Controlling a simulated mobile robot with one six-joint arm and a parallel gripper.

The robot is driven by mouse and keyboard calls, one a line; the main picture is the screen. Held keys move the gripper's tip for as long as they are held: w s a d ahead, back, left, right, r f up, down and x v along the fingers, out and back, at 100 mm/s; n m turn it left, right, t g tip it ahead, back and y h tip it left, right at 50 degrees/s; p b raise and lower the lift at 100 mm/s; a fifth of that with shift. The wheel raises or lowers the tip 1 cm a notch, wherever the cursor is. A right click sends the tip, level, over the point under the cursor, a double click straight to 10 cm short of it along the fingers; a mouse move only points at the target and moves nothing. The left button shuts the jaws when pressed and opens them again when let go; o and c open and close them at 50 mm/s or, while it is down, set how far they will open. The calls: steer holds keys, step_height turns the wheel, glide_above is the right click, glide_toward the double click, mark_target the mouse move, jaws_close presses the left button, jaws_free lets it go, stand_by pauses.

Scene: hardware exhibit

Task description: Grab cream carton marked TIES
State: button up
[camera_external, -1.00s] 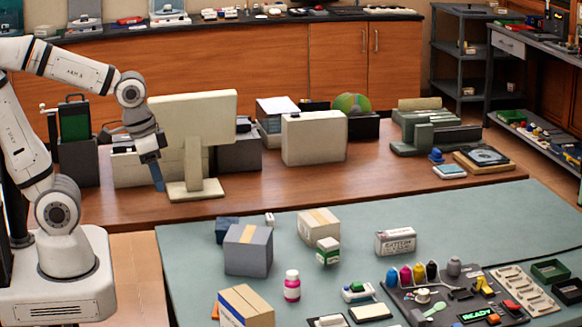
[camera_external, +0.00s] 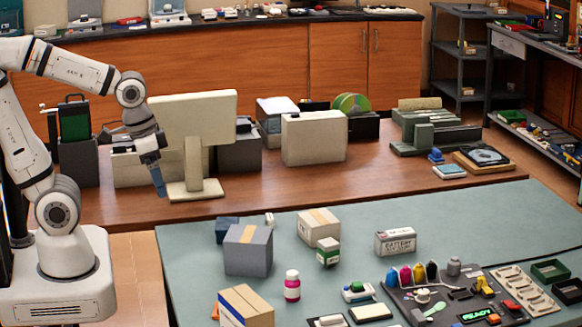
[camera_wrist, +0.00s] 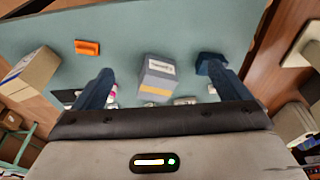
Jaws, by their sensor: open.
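No TIES marking is legible. Another cream-tan carton with blue tape (camera_external: 245,306) is at the bench's front left edge. A box at the left of the wrist view (camera_wrist: 32,72) appears to be this one. My gripper (camera_external: 158,182) points down left of the cream monitor, well apart from both cartons. In the wrist view my gripper (camera_wrist: 160,88) is open and empty, its blue fingers framing the distant grey box (camera_wrist: 157,72).
The cream monitor (camera_external: 192,120) stands right beside my gripper on the wooden desk (camera_external: 290,192). A navy box (camera_external: 227,230), a pink bottle (camera_external: 292,285), a green-white box (camera_external: 328,252) and a battery box (camera_external: 395,241) crowd near the cartons.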

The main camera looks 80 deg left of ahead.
steer(key=shift+o, duration=0.2)
steer(key=n+g+p, duration=0.1)
steer(key=g, duration=0.2)
glide_above(319, 217)
step_height(319, 217, down, 13)
steer(key=shift+w+d+f, duration=0.1)
steer(key=shift+w+d, duration=0.05)
steer(key=shift+w+f, duration=0.15)
steer(key=shift+f, duration=0.5)
steer(key=f, duration=0.2)
steer(key=f+p, duration=0.1)
steer(key=f, duration=0.4)
steer(key=shift+s, duration=0.35)
